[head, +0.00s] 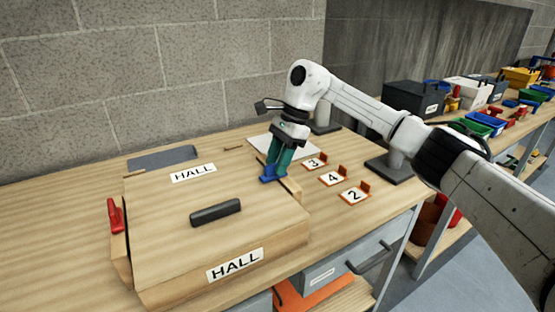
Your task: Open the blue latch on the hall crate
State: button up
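The hall crate (165,245) is a wooden box with a closed lid, a dark handle (216,212) on top and HALL labels. It stands on the workbench at the left in the head view. The blue latch (267,178) is at the crate's right side. My gripper (274,168) points down with its green fingers at the blue latch. The fingertips overlap the latch in this view. I cannot tell whether they grip it or only touch it. A red latch (116,214) is on the crate's left side and stands upright.
Small numbered cards 3 (315,162), 4 (332,178) and 2 (354,195) stand on the bench right of the crate. A white panel (258,143) lies behind my gripper. A block wall (80,90) is close behind the bench. Bins and toolboxes fill another bench at the right.

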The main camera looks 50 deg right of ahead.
jog(key=shift+a+f, duration=0.1)
jog(key=shift+f, duration=0.05)
jog(key=shift+c, duration=0.2)
grip_shut()
